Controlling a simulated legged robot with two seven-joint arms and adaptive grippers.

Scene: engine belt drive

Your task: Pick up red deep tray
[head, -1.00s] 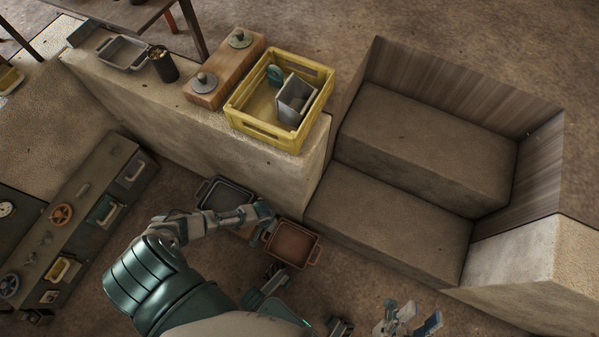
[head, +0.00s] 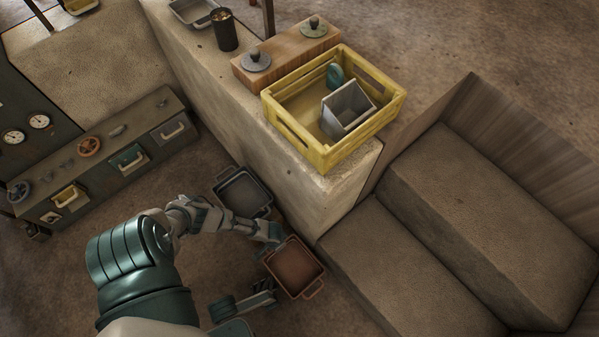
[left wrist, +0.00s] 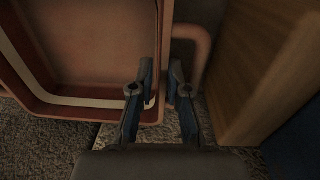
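The red deep tray (head: 296,267) sits on the floor at the lower middle of the head view, with a bar handle at its lower right end. In the left wrist view the tray (left wrist: 75,52) fills the upper left, and its near handle (left wrist: 200,45) curves to the right of the fingers. My left gripper (left wrist: 161,75) straddles the tray's side wall, one finger inside and one between wall and handle. The fingers lean in close on the wall and look shut on it. In the head view the left gripper (head: 271,238) is at the tray's upper left edge.
A dark grey tray (head: 243,192) lies on the floor beside my left forearm. A stone wall (head: 320,205) bears a yellow crate (head: 325,155) close above the red tray. Large stone steps (head: 400,262) stand at the right. A control cabinet (head: 100,165) stands at the left.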

